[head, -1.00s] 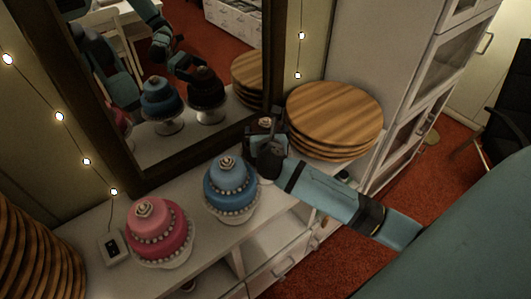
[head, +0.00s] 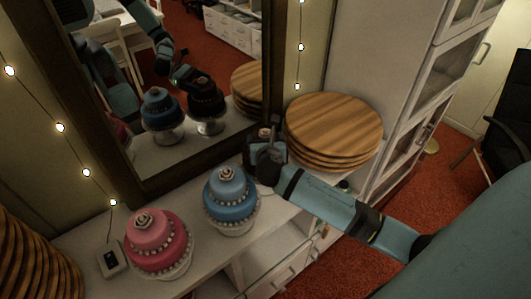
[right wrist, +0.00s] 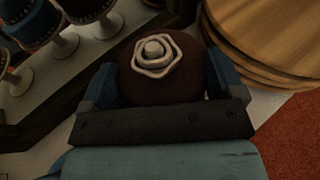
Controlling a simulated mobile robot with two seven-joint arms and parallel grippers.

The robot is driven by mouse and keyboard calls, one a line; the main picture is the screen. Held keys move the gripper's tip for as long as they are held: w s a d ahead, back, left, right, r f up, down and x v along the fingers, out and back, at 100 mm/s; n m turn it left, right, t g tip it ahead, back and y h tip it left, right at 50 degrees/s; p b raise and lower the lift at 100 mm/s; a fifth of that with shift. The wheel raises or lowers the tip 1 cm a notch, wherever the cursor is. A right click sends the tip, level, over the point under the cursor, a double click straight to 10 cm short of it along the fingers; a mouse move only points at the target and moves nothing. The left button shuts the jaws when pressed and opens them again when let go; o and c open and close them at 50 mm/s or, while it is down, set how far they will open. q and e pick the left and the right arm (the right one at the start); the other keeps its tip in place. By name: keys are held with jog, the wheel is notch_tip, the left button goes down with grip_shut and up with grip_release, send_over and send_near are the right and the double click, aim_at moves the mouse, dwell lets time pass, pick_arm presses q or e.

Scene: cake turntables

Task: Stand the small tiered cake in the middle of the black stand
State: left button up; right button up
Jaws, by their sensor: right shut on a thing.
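A small dark brown tiered cake with a white rosette on top is between the fingers of my right gripper (head: 264,158). Its rounded top (right wrist: 185,84) fills the middle of the right wrist view, with a blue finger on each side. My right gripper is shut on the cake, above the white shelf, between the blue cake and the boards. My arm and gripper hide most of the cake in the head view. The black stand cannot be made out directly. The mirror shows the dark cake above a pale-footed stand. My left gripper is not in view.
A blue tiered cake (head: 228,206) and a pink tiered cake (head: 158,247) stand to the left on pale stands. A stack of round wooden boards (head: 334,124) is close on the right. The framed mirror (head: 175,172) stands behind. A small white box (head: 112,258) is at far left.

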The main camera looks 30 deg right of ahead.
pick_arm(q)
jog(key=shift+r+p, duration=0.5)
pick_arm(e)
notch_tip(320, 180, up, 20)
